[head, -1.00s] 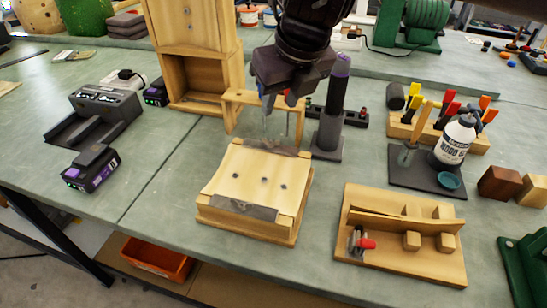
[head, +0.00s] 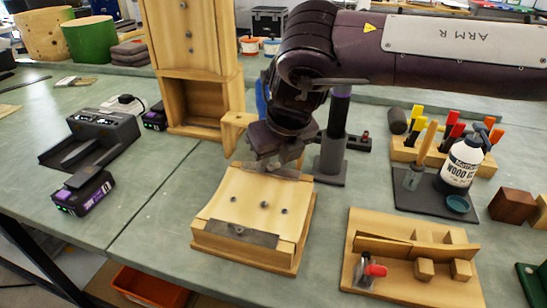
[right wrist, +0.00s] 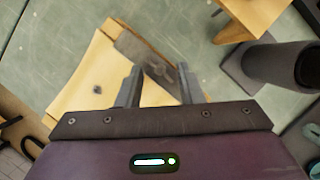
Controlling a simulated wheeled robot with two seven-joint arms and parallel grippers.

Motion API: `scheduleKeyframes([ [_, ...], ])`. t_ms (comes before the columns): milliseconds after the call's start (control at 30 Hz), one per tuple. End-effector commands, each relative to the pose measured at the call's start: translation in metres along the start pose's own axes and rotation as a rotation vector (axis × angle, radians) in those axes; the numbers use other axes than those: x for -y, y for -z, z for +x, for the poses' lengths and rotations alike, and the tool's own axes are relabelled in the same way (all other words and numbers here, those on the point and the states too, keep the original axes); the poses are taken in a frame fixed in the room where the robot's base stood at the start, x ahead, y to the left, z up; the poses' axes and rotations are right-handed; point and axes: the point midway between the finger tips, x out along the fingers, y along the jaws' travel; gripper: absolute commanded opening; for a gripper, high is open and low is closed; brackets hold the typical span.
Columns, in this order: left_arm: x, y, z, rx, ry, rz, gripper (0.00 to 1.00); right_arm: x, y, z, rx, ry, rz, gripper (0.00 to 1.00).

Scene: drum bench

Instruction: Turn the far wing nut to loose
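A pale wooden block with a curved top (head: 245,205) sits on the bench. Three small dark studs cross its top, and a grey metal plate (head: 240,233) lies along its near edge. A second metal plate (right wrist: 143,52) at the far edge shows in the right wrist view; my gripper partly covers it in the head view. I cannot clearly make out a wing nut there. My right gripper (head: 279,163) is low at the block's far edge, fingers pointing down. In the right wrist view its two fingers (right wrist: 158,86) are apart, with nothing clearly held. My left gripper is not in view.
A dark cylinder on a stand (head: 332,150) is close to the right of the gripper. A small wooden frame (head: 231,133) stands just behind the block. A wooden jig with a red-handled clamp (head: 410,284) lies to the right, and a glue bottle (head: 462,162) stands beyond it.

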Motion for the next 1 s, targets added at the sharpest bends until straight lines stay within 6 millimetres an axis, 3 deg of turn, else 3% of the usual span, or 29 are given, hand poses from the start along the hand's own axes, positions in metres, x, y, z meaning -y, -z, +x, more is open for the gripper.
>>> scheduleKeyframes([
  [133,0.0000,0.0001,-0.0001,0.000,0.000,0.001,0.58,0.0000,-0.0001,-0.0002,0.000,0.000,0.000,0.31],
  [367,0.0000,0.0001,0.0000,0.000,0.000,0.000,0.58,-0.0002,-0.0002,-0.0004,0.001,0.000,0.000,0.01],
  [1000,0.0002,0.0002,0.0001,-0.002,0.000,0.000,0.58,0.0003,-0.0006,-0.0008,0.002,0.000,0.001,0.00],
])
